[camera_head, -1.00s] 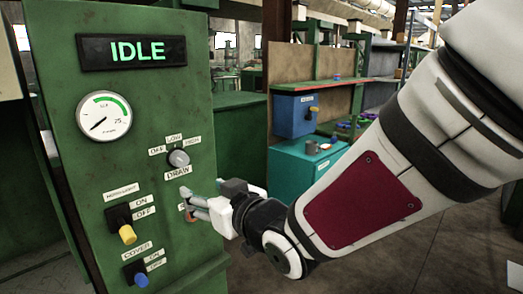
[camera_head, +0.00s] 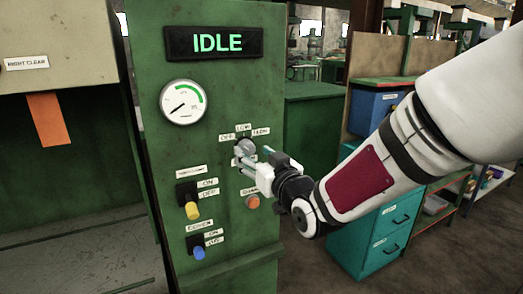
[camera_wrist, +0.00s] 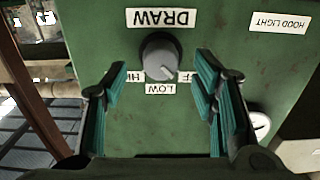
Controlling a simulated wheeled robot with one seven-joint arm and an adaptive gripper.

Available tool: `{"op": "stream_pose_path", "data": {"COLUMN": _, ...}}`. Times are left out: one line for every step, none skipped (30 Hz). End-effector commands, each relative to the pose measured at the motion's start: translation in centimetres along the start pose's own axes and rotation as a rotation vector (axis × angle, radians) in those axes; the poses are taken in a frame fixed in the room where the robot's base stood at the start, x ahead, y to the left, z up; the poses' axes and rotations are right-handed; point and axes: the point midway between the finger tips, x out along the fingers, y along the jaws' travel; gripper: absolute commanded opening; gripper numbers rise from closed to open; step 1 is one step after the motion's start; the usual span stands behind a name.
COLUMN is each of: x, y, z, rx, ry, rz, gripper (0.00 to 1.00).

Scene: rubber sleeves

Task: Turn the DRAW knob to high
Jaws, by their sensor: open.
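The DRAW knob (camera_head: 244,144) is a round grey knob on the green control panel (camera_head: 222,85), with OFF, LOW and HIGH labels around it. In the wrist view, which is upside down, the knob (camera_wrist: 159,55) has a pale mark that seems to point toward the partly hidden OFF label. My gripper (camera_head: 243,156) is open at the panel, just below and in front of the knob. In the wrist view its teal-padded fingers (camera_wrist: 161,78) stand apart on either side of the knob's line. I cannot tell whether they touch it.
The display (camera_head: 214,42) reads IDLE above a gauge (camera_head: 184,102). A yellow-tipped switch (camera_head: 188,200), a blue-tipped switch (camera_head: 197,248) and an orange button (camera_head: 252,202) sit below the knob. A teal cabinet (camera_head: 385,235) stands behind my arm.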

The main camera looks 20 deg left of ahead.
Motion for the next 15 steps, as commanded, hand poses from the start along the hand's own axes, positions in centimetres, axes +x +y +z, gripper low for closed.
{"op": "stream_pose_path", "data": {"x": 0.8, "y": -0.1, "z": 0.0, "rx": 0.001, "ry": 0.0, "rz": -0.001, "gripper": 0.53}}
{"op": "stream_pose_path", "data": {"x": 1.1, "y": -0.1, "z": 0.0, "rx": 0.001, "ry": 0.0, "rz": -0.001, "gripper": 0.53}}
{"op": "stream_pose_path", "data": {"x": 1.6, "y": -0.1, "z": 0.0, "rx": 0.001, "ry": 0.001, "rz": -0.001, "gripper": 0.53}}
{"op": "stream_pose_path", "data": {"x": 1.9, "y": -0.1, "z": 0.0, "rx": 0.001, "ry": 0.0, "rz": -0.001, "gripper": 0.53}}
{"op": "stream_pose_path", "data": {"x": 2.1, "y": -0.1, "z": 0.0, "rx": 0.0, "ry": 0.0, "rz": -0.001, "gripper": 0.53}}
{"op": "stream_pose_path", "data": {"x": 2.4, "y": 0.0, "z": 0.0, "rx": 0.0, "ry": 0.0, "rz": 0.0, "gripper": 0.53}}
{"op": "stream_pose_path", "data": {"x": 2.5, "y": 0.0, "z": 0.0, "rx": 0.0, "ry": -0.001, "rz": 0.0, "gripper": 0.53}}
{"op": "stream_pose_path", "data": {"x": 2.6, "y": 0.0, "z": 0.0, "rx": 0.0, "ry": -0.001, "rz": 0.0, "gripper": 0.53}}
{"op": "stream_pose_path", "data": {"x": 2.8, "y": 0.0, "z": 0.0, "rx": 0.0, "ry": -0.001, "rz": 0.0, "gripper": 0.53}}
{"op": "stream_pose_path", "data": {"x": 2.8, "y": 0.0, "z": 0.0, "rx": 0.0, "ry": -0.001, "rz": 0.0, "gripper": 0.53}}
{"op": "stream_pose_path", "data": {"x": 2.9, "y": 0.0, "z": 0.0, "rx": -0.001, "ry": -0.001, "rz": 0.0, "gripper": 0.53}}
{"op": "stream_pose_path", "data": {"x": 2.9, "y": 0.0, "z": 0.0, "rx": -0.001, "ry": -0.001, "rz": 0.0, "gripper": 0.53}}
{"op": "stream_pose_path", "data": {"x": 2.9, "y": 0.0, "z": 0.0, "rx": -0.001, "ry": -0.001, "rz": 0.0, "gripper": 0.53}}
{"op": "stream_pose_path", "data": {"x": 2.9, "y": 0.0, "z": 0.0, "rx": -0.001, "ry": -0.001, "rz": 0.0, "gripper": 0.53}}
{"op": "stream_pose_path", "data": {"x": 2.9, "y": 0.0, "z": 0.0, "rx": -0.001, "ry": -0.001, "rz": 0.0, "gripper": 0.53}}
